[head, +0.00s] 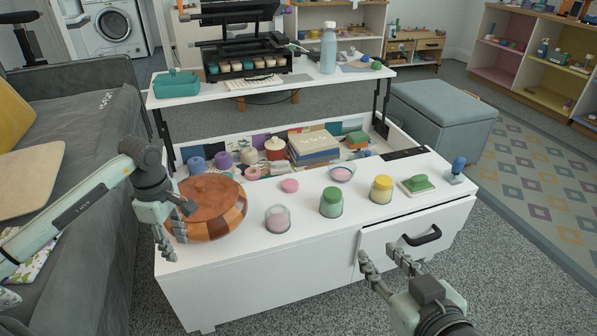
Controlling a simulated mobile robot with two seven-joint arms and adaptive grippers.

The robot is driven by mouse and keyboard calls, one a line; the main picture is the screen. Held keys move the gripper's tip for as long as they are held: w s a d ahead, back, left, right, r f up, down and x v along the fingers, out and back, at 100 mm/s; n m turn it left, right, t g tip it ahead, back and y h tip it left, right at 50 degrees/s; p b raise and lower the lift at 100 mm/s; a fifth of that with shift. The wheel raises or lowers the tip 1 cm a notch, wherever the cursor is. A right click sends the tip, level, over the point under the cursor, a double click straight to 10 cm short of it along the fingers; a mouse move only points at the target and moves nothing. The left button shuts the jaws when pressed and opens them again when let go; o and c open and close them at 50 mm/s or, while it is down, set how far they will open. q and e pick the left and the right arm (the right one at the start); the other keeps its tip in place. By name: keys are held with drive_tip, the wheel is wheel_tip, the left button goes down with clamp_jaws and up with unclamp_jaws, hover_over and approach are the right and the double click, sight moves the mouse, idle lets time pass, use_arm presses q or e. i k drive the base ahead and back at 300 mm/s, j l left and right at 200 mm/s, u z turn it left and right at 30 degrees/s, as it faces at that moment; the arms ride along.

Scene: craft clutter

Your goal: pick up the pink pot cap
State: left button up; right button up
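The pink pot cap (289,185) is a small flat pink disc. It lies by itself on the white tabletop, behind the pink pot (278,218), a clear jar with pink contents and no cap on it. My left gripper (181,230) is open and empty at the table's left end, in front of the brown wooden bowl and left of the cap. My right gripper (377,254) is open and empty in front of the table's front edge, near the drawer, to the right of and nearer than the cap.
The lidded wooden bowl (209,205) stands left of the cap. A green pot (331,203), a yellow pot (381,190), a small glass dish (342,173) and a green stamp (417,183) stand to the right. Behind is an open compartment with books (314,147). The drawer (415,238) is slightly open.

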sight(289, 185)
drive_tip(key=i+l, duration=0.7)
drive_tip(key=i, duration=0.15)
drive_tip(key=i+l, duration=0.15)
drive_tip(key=l, duration=0.2)
drive_tip(key=i+l+u, duration=0.15)
drive_tip(key=l, duration=0.2)
